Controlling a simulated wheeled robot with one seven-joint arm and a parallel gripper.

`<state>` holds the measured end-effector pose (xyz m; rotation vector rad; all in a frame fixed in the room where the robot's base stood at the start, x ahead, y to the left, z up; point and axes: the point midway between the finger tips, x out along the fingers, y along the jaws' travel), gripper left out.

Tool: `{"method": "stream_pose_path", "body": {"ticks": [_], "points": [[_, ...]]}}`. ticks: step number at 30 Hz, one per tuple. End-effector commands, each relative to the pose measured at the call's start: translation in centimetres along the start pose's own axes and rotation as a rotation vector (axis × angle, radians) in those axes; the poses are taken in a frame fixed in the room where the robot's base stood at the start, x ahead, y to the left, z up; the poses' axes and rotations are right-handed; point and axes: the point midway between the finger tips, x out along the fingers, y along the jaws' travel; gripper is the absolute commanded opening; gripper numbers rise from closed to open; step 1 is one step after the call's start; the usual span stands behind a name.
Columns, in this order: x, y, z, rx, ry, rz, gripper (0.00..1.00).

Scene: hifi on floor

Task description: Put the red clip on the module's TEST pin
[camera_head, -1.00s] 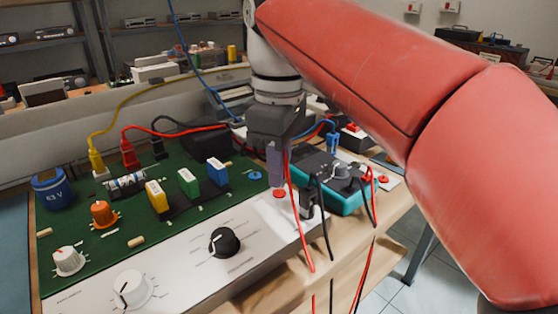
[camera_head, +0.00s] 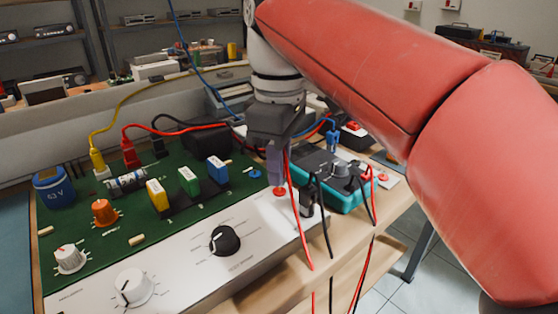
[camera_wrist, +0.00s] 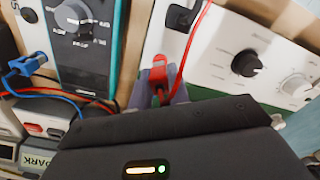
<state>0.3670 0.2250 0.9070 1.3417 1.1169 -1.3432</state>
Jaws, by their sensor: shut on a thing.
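The module is a green board with a white front panel (camera_head: 180,262). In the wrist view my gripper (camera_wrist: 170,92) is shut on the red clip (camera_wrist: 159,68), whose red end sticks out past the fingers over the white panel. A red lead runs from the gripper area. I cannot tell which mark is the TEST pin, or whether the clip touches any pin; the fingers hide its lower part.
A black clip (camera_head: 306,202) stands on the panel's right end, close to my gripper. A teal-edged meter (camera_head: 342,196) lies just to the right, with red and black leads hanging over the bench edge. A blue disc (camera_head: 255,174) and coloured blocks sit left of my gripper.

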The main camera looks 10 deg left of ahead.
Motion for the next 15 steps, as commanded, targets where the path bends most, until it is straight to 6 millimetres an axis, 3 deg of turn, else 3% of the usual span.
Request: {"method": "stream_pose_path", "body": {"ticks": [15], "points": [[0.59, 0.02, 0.01, 0.000, 0.000, 0.000, 0.01]]}}
